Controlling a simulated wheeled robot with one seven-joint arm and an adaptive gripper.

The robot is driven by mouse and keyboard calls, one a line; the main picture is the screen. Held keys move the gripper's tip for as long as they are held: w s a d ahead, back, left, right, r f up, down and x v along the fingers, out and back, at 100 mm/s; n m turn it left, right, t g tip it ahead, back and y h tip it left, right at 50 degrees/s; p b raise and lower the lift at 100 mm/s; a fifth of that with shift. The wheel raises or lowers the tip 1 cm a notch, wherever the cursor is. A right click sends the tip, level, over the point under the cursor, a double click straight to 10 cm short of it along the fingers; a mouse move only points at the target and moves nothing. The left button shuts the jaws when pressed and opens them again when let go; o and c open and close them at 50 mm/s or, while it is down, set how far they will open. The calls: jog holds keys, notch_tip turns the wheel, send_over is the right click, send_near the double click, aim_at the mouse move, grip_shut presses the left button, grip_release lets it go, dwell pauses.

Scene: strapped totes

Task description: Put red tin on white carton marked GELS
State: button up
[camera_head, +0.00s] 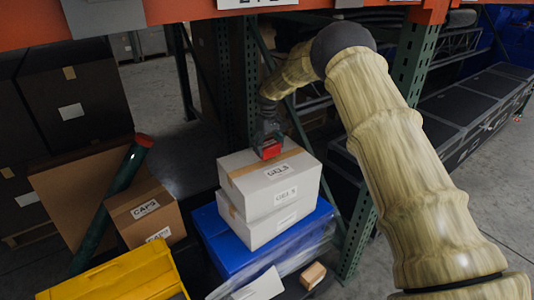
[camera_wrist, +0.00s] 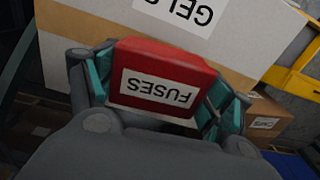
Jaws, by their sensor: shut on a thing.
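The red tin (camera_wrist: 170,65) bears a white label reading FUSES, upside down in the wrist view. My gripper (camera_wrist: 160,90) is shut on it, with a teal pad at each side. In the head view the red tin (camera_head: 271,150) hangs from my gripper (camera_head: 268,138) at the far edge of the white carton marked GELS (camera_head: 250,183). The carton also shows behind the tin in the wrist view (camera_wrist: 80,45). A tan tape strip crosses its top. I cannot tell whether the tin touches the carton.
The GELS carton sits on another white carton (camera_head: 262,236), above a blue tote (camera_head: 220,245). A CAPS box (camera_head: 140,212) and a yellow bin (camera_head: 125,280) stand left. A green rack post (camera_head: 358,232) stands right; an orange beam (camera_head: 190,22) runs above.

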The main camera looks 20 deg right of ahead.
aim_at(269, 153)
jog(key=shift+d+f+b, duration=0.2)
jog(key=shift+f+b, duration=0.95)
jog(key=shift+f, duration=0.65)
jog(key=shift+r, duration=0.1)
jog(key=shift+a, duration=0.1)
jog(key=shift+s, duration=0.1)
jog(key=o, duration=1.1)
notch_tip(269, 153, up, 12)
jog(key=shift+b, duration=0.85)
